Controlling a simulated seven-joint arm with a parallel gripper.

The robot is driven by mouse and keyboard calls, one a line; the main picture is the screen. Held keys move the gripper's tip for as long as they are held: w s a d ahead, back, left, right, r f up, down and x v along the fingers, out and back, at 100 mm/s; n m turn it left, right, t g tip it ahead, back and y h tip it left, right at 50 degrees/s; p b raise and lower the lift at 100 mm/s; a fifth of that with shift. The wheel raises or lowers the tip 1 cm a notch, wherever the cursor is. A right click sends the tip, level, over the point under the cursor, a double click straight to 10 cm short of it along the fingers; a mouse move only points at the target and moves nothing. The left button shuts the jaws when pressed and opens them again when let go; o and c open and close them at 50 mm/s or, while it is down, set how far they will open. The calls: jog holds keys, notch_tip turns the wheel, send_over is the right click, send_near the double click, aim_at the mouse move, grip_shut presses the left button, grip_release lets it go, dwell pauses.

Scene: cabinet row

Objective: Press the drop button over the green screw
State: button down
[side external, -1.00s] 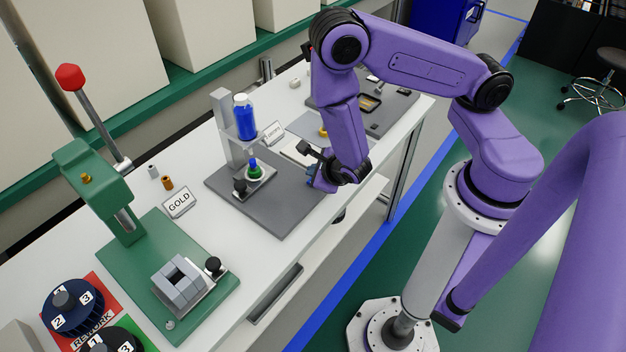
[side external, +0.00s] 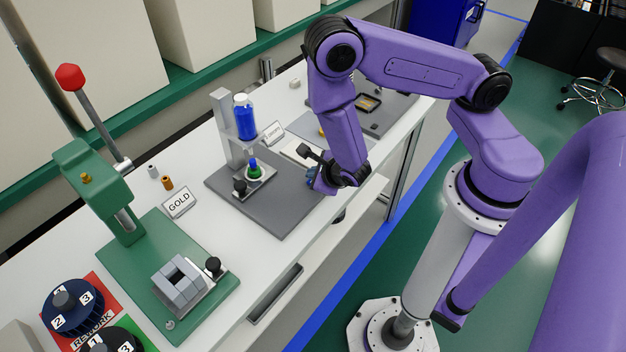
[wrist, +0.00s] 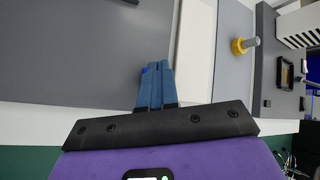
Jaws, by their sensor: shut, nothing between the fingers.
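A dispenser stand (side external: 227,130) rises from a dark grey plate (side external: 283,213) and carries a bottle of blue liquid (side external: 245,118). I cannot tell which part is the drop button. My gripper (side external: 311,178) is at the right edge of the plate, apart from the green part. In the wrist view its blue fingers (wrist: 155,66) are together and empty.
A green press (side external: 97,185) with a red-tipped lever stands at the left, beside a GOLD sign (side external: 179,202). A yellow ring on a grey peg (wrist: 241,46) shows in the wrist view. The plate is clear between my gripper and the holder.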

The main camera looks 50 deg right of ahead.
jog(key=shift+f, duration=0.45)
dwell(0.4)
dwell(0.3)
jog(key=shift+r, duration=0.9)
jog(key=shift+r, duration=2.5)
